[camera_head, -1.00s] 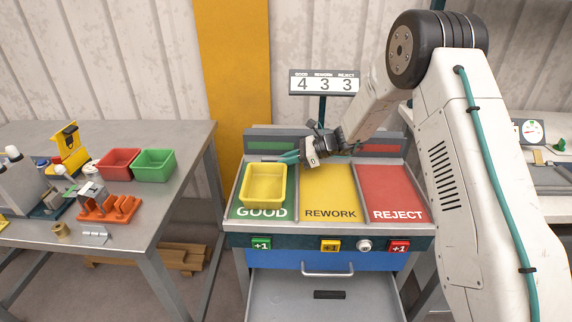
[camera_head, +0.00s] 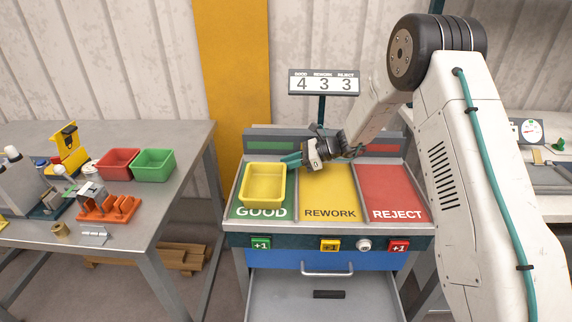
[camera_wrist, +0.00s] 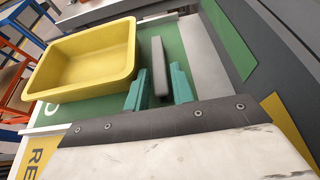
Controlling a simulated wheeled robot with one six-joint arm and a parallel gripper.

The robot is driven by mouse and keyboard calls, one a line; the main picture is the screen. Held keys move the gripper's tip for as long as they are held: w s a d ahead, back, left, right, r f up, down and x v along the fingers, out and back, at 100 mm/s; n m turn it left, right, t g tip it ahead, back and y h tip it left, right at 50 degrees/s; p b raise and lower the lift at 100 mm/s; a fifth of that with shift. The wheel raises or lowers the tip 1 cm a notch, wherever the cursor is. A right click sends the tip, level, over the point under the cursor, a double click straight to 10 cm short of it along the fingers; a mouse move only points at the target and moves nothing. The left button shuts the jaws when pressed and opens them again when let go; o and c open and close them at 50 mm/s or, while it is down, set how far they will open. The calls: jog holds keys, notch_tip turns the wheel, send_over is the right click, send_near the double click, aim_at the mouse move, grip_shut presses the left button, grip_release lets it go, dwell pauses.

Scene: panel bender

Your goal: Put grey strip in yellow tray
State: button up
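The yellow tray (camera_head: 264,184) sits on the green GOOD panel and looks empty. It also shows at the left of the wrist view (camera_wrist: 85,62). My gripper (camera_head: 288,160) is just behind and right of the tray in the head view. Its teal fingers stand apart in the wrist view (camera_wrist: 158,85). The grey strip (camera_wrist: 158,66) shows there between and ahead of the fingertips, with gaps on both sides. It is right of the tray. I cannot tell how far the fingers reach around it. In the head view I cannot make the strip out.
A yellow REWORK panel (camera_head: 329,195) and a red REJECT panel (camera_head: 395,196) lie right of the GOOD panel. An open drawer (camera_head: 285,300) below holds a dark bar (camera_head: 328,294). The left table has a red bin (camera_head: 118,164), a green bin (camera_head: 154,164) and an orange rack (camera_head: 108,208).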

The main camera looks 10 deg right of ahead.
jog(key=v, duration=1.1)
jog(key=s+a+r+n+g+h, duration=0.25)
jog(key=s+r+n, duration=0.25)
jog(key=s+r, duration=0.45)
jog(key=s+a+r+n+g+h, duration=0.1)
jog(key=s+r+n+h, duration=0.35)
jog(key=s, duration=0.75)
jog(key=s+d+r+n+h, duration=0.1)
jog(key=s+r+n, duration=0.1)
jog(key=s, duration=0.5)
jog(key=s+d+r+n+h, duration=0.1)
jog(key=s+r+n, duration=0.2)
jog(key=s, duration=0.4)
jog(key=shift+s+d+n+h, duration=0.25)
jog(key=shift+d+n+h, duration=0.05)
jog(key=shift+n, duration=0.55)
jog(key=s+d+n+h, duration=0.1)
jog(key=s, duration=0.2)
jog(key=s+d+n+t+h, duration=0.1)
jog(key=s+d, duration=0.1)
jog(key=s, duration=0.1)
jog(key=s+d+f+n+t+h, duration=0.1)
jog(key=s, duration=0.2)
jog(key=shift+s+d+f+n, duration=0.15)
jog(key=shift+d+n, duration=0.1)
jog(key=shift+n, duration=0.15)
jog(key=shift+c, duration=0.3)
jog(key=shift+s+d+h, duration=0.1)
jog(key=shift+d+h, duration=0.05)
jog(key=shift+h, duration=0.15)
